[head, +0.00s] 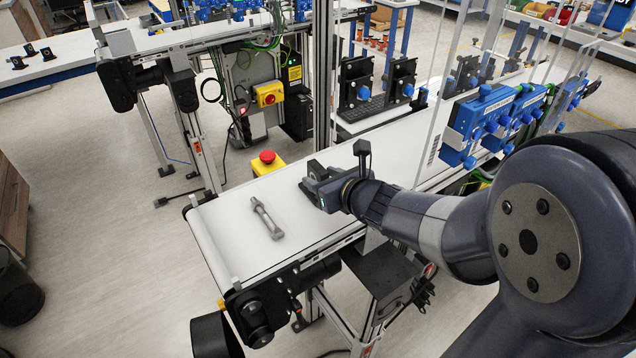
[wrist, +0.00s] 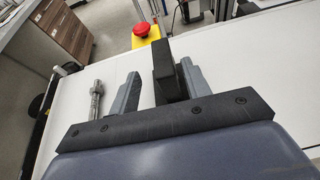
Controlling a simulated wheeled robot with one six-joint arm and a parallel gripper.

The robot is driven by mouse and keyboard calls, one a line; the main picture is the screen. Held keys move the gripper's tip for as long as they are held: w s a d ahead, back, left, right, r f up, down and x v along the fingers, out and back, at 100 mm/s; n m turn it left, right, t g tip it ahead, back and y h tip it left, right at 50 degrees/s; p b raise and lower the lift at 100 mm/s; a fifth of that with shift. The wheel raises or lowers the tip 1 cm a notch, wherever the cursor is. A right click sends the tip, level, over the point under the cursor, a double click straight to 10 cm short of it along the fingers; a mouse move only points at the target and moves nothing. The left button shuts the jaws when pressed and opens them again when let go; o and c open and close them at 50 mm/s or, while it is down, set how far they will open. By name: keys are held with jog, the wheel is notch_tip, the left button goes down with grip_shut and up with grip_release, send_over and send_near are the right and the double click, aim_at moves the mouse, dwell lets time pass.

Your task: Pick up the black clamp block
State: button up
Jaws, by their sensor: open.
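The black clamp block (wrist: 163,62) stands on the white belt in the wrist view, between the two grey fingers of my gripper (wrist: 160,70). The right finger is close beside the block; I cannot tell whether they touch. A gap shows between the left finger and the block. In the head view my gripper (head: 317,186) is low over the belt, and the dark block (head: 317,169) shows just beyond it, partly hidden by the gripper.
A grey metal rod-like part (head: 266,217) lies on the conveyor belt (head: 238,248) to the left of my gripper; it also shows in the wrist view (wrist: 92,103). A red emergency stop button (head: 267,157) on a yellow box stands at the belt's far edge.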

aim_at(314, 171)
jog(key=shift+w+d+p+x, duration=0.1)
jog(key=shift+d+p+x, duration=0.1)
jog(key=shift+x, duration=1.15)
jog(key=shift+w+d+p+x, duration=0.1)
jog(key=shift+p+x, duration=0.1)
jog(key=shift+x, duration=1.15)
jog(key=shift+c, duration=0.3)
grip_shut()
